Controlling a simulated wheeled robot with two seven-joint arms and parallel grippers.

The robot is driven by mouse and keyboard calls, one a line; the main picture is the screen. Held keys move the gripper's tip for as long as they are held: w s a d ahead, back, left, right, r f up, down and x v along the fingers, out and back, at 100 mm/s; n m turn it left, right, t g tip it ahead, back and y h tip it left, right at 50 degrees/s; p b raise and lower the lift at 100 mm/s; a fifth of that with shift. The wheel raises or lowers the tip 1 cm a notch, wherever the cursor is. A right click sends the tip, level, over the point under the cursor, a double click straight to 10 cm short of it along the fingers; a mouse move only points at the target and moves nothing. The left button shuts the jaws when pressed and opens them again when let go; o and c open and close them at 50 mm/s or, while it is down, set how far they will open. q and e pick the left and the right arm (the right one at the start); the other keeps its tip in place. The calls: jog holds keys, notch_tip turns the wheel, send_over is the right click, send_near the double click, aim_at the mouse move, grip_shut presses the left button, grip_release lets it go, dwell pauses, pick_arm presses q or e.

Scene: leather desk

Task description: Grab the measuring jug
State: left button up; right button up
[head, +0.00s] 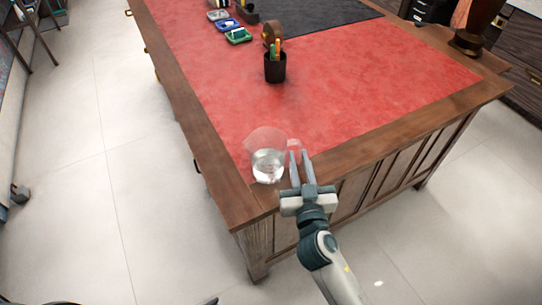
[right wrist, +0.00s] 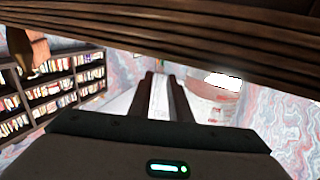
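The clear measuring jug (head: 267,158) stands upright near the front left corner of the desk. It looks to hold clear contents, and its handle (head: 295,146) is on its right side. My right gripper (head: 300,153) is at the desk's front edge, just right of the jug, with its fingers pointing toward the handle. The two fingers are apart, with a gap also seen in the right wrist view (right wrist: 163,82). I cannot tell whether they touch the handle. My left gripper is not in view.
The desk has a red leather top (head: 350,85) and a wooden rim. A dark pen cup (head: 275,70), a tape dispenser (head: 270,32) and small coloured trays (head: 238,36) stand farther back. The desk's wooden edge (right wrist: 200,30) crosses the top of the right wrist view.

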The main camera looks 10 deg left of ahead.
jog(key=shift+w+a+r, duration=0.1)
jog(key=shift+w+r, duration=0.1)
jog(key=shift+w, duration=0.3)
jog(key=p+x, duration=0.1)
jog(key=x, duration=0.2)
jog(key=shift+w+a+p, duration=0.1)
jog(key=shift+w+p, duration=0.25)
jog(key=shift+w, duration=0.3)
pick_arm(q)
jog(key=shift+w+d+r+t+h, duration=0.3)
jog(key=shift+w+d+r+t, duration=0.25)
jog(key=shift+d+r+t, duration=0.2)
pick_arm(e)
jog(key=shift+c, duration=0.4)
grip_shut()
jog(key=shift+f, duration=0.1)
